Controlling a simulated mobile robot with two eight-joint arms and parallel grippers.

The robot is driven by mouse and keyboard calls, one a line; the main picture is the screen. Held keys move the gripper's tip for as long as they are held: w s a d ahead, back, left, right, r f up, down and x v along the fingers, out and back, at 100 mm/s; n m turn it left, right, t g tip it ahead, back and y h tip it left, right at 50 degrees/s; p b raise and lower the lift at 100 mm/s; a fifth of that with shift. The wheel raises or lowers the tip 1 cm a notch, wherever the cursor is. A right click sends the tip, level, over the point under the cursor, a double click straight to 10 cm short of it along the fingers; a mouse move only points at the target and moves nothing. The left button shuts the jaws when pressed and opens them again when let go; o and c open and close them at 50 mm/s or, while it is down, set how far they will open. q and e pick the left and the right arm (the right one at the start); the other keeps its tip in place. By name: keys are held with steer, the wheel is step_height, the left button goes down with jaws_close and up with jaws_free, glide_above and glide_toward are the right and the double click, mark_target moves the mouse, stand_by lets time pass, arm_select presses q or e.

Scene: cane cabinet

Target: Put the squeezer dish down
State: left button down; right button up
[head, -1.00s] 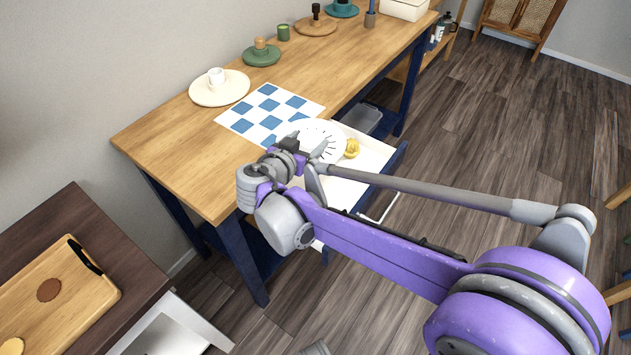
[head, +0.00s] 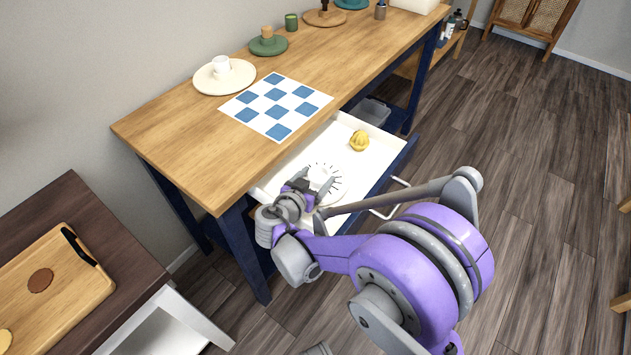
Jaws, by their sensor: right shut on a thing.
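The squeezer dish (head: 330,187) is white and round with short dark lines radiating around it. My right gripper (head: 309,188) is shut on it, and the gripper partly hides its near left side. The dish is over or inside the open white drawer (head: 278,180), toward its near left part. I cannot tell whether it touches the drawer floor. My left gripper is not in view.
A yellow piece (head: 359,141) lies in the far part of the drawer. A blue-and-white checked mat (head: 275,106) lies on the wooden table (head: 190,132). A cream plate with a white cup (head: 222,67) stands behind it. A cutting board (head: 55,290) is at lower left.

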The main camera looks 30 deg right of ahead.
steer(key=shift+f, duration=0.45)
steer(key=shift+f, duration=0.1)
steer(key=o, duration=1.4)
steer(key=shift+a+r, duration=0.1)
steer(key=shift+r, duration=0.1)
steer(key=p+v, duration=0.1)
steer(key=v, duration=1)
steer(key=shift+s+a, duration=0.25)
steer(key=shift+a, duration=0.05)
